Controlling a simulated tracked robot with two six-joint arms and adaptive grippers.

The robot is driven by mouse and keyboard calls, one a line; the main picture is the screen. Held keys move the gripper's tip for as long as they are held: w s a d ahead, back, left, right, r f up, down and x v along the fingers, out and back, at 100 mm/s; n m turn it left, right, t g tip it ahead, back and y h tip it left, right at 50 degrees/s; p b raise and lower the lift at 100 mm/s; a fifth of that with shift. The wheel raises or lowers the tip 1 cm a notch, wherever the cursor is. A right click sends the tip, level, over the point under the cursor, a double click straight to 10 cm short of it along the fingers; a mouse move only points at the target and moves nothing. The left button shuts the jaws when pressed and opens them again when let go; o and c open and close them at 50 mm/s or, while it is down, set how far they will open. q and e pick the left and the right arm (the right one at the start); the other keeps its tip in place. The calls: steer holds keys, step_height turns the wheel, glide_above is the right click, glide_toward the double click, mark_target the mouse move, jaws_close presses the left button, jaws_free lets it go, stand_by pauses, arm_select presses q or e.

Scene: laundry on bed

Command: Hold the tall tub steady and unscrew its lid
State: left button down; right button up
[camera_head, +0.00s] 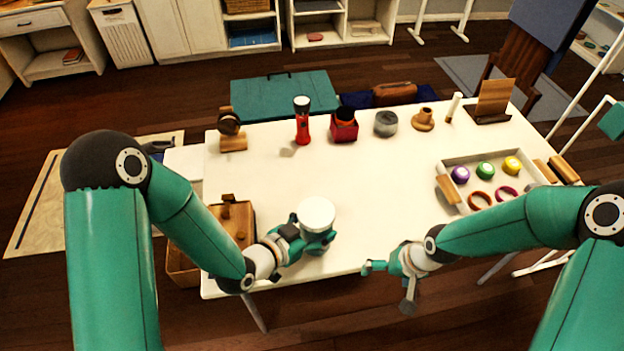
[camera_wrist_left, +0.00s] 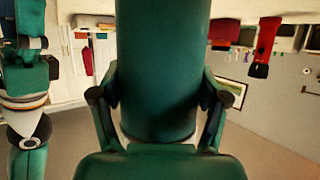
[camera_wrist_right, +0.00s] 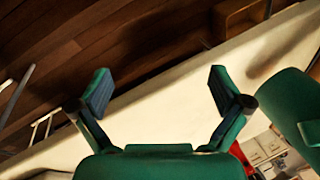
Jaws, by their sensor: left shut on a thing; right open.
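The tall tub (camera_head: 321,243) is dark teal with a round white lid (camera_head: 317,212) on top. It stands upright near the front edge of the white table, left of its middle. My left gripper (camera_head: 303,232) is shut around the tub's side from the left. In the left wrist view the tub body (camera_wrist_left: 162,70) fills the middle between the two fingers. My right gripper (camera_head: 388,286) is open and empty at the table's front edge, to the right of the tub and apart from it. Its spread fingers (camera_wrist_right: 158,78) show nothing between them.
A tray (camera_head: 447,158) with coloured lids and rings lies at the right of the table (camera_head: 385,190). A wooden block piece (camera_head: 238,222) is left of the tub. A red flashlight (camera_head: 302,122) and several small items line the back. The table between tub and tray is clear.

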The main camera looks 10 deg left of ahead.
steer(key=shift+n+h, duration=0.6)
steer(key=w+a+r, duration=0.1)
steer(key=w+r, duration=0.1)
steer(key=w+a+r, duration=0.1)
steer(key=w, duration=0.1)
steer(key=w+a+r, duration=0.1)
steer(key=w+r, duration=0.1)
steer(key=shift+w+r, duration=0.15)
steer(key=shift+r, duration=0.15)
steer(key=w+a+r+n+h, duration=0.1)
steer(key=w+a+r, duration=0.1)
steer(key=r, duration=0.3)
steer(key=w+a+r+h, duration=0.1)
steer(key=w+a+r, duration=0.15)
steer(key=r, duration=0.35)
step_height(320, 180, up, 7)
steer(key=n+g, duration=0.1)
steer(key=n, duration=0.1)
glide_above(312, 209)
steer(key=shift+w+d+r, duration=0.1)
steer(key=shift+w+d, duration=0.1)
steer(key=shift+d, duration=0.05)
steer(key=shift+s+a, duration=0.15)
steer(key=shift+a, duration=0.05)
steer(key=shift+f, duration=3.8)
steer(key=shift+c, duration=0.2)
